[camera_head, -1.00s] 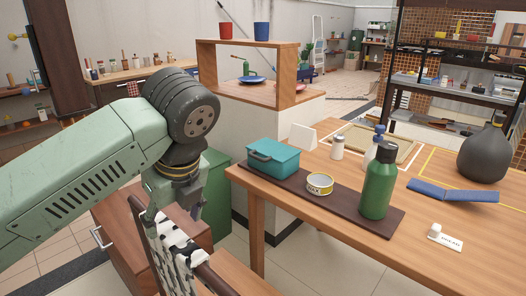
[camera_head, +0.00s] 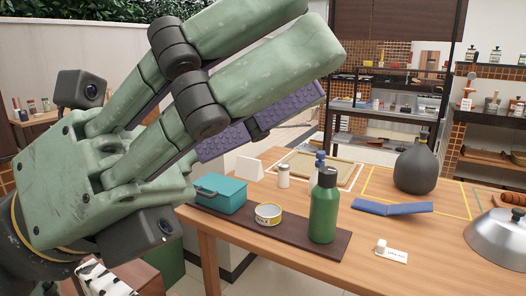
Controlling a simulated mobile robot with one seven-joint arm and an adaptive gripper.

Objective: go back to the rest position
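My green gripper (camera_head: 318,28) fills the upper left of the head view, close to the camera, pointing up and right. Two long fingers show side by side, with purple textured pads along the lower edge. No object shows between them, but the far side is hidden, so I cannot tell how far they are apart. The gripper is in the air and, in the picture, overlaps the left back part of the wooden table (camera_head: 290,270).
A dark board (camera_head: 290,240) on the table holds a teal box (camera_head: 220,194), a yellow tin (camera_head: 268,214) and a green bottle (camera_head: 324,208). Behind are a white shaker (camera_head: 283,176) and a grey vase (camera_head: 413,171). A blue folded piece (camera_head: 392,207) and a metal dome (camera_head: 500,240) lie right.

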